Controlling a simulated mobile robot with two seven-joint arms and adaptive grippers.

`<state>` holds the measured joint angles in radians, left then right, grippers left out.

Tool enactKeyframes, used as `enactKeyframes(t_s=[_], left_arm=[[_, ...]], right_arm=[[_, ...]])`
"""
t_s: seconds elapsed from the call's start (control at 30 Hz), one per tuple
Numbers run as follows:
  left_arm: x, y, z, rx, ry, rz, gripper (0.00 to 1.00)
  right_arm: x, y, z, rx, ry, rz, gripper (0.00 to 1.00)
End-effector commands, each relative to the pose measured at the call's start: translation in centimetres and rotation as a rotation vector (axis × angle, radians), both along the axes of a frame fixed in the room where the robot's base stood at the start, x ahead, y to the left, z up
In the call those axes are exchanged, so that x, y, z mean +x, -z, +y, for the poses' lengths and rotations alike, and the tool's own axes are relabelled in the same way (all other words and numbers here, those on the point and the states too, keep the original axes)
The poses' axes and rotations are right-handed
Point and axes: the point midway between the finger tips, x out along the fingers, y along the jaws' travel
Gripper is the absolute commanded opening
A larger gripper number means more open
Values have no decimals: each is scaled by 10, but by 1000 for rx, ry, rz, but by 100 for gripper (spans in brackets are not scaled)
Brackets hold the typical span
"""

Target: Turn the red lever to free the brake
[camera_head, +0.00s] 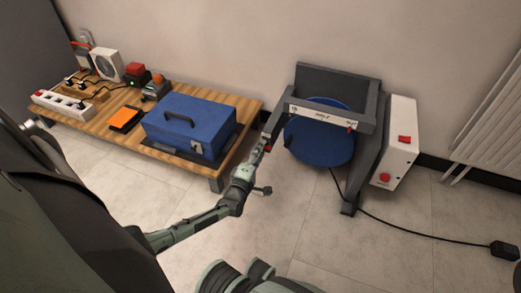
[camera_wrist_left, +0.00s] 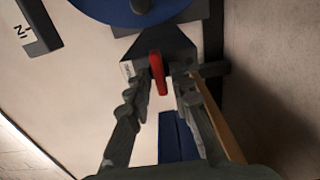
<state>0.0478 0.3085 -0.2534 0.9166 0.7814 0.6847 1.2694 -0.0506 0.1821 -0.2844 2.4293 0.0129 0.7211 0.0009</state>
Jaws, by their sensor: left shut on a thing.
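The red lever (camera_wrist_left: 157,72) projects from a dark mount beside the blue disc (camera_wrist_left: 112,8) in the left wrist view. My left gripper (camera_wrist_left: 158,82) is shut on the lever, with one finger on each side of it. In the head view my left gripper (camera_head: 268,141) is at the left side of the grey frame (camera_head: 368,150) that carries the blue disc (camera_head: 318,150). Only a small bit of red shows there beside the fingers. A white labelled strip (camera_head: 325,114) crosses the frame above the disc. My right gripper is not in view.
A low wooden table (camera_head: 245,110) stands left of the frame, with a blue toolbox (camera_head: 188,125), an orange-black device (camera_head: 125,118) and a power strip (camera_head: 62,104). A white box with red controls (camera_head: 398,150) is right of the frame. A black cable (camera_head: 420,233) crosses the floor.

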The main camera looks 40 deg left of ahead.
Motion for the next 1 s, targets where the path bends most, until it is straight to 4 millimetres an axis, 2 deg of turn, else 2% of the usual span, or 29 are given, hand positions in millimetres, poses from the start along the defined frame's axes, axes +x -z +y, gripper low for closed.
enactKeyframes(t_s=[0.43, 0.47, 0.53, 0.87, 1.0], left_arm=[[-1, 1, 0, -10, -1, -1, 0], [-1, 1, 0, -10, -1, -1, 22], [-1, 1, 0, -10, -1, -1, 31], [-2, 1, 0, -10, 0, -1, 31], [-17, 2, -4, -11, 1, 0, 31]], right_arm=[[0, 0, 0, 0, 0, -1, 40], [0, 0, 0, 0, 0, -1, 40], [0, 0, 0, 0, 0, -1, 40], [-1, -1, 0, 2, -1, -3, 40], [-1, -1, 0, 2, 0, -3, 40]])
